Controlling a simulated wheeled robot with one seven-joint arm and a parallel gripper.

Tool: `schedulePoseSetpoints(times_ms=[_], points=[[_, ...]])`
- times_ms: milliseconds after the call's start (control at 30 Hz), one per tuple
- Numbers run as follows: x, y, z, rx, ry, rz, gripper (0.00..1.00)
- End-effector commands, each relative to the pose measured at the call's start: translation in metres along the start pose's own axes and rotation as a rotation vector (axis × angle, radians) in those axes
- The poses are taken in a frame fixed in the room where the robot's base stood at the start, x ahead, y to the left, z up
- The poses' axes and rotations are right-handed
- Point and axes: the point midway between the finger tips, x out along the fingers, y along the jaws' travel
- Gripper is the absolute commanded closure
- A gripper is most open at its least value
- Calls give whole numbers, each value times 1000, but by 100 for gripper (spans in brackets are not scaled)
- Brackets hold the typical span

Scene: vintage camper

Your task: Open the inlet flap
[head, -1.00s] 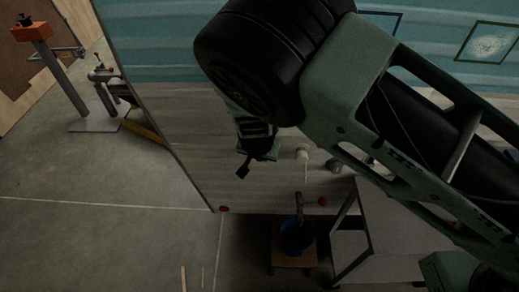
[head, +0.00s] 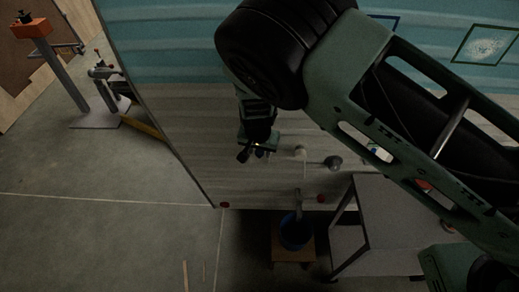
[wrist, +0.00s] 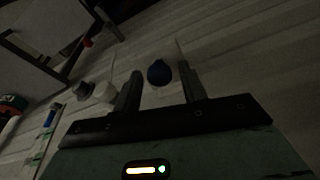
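A dark blue round cap (wrist: 159,74) sits on the pale lower camper wall. It shows in the wrist view between my two open fingertips (wrist: 160,88), with a gap on each side. In the head view my gripper (head: 251,154) is close to the wall, and part of the blue cap (head: 262,153) shows beside its fingers. A white round fitting (head: 299,153) and a grey round fitting (head: 333,163) are to the right on the same wall. Which of these is the inlet flap I cannot tell for certain. My gripper holds nothing visible.
A grey table (head: 395,215) stands at the right by the wall. A blue bucket (head: 296,234) on a wooden stool (head: 291,255) is below the fittings, under a tap. A hitch stand with an orange top (head: 31,27) is far left.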

Motion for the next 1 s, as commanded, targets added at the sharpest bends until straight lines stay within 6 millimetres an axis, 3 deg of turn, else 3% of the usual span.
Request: schedulePoseSetpoints(times_ms=[300,467,1000], points=[[-1,0,0,0,1,0,52],[-13,-2,0,-1,2,-3,52],[-132,-2,0,-1,2,-5,52]])
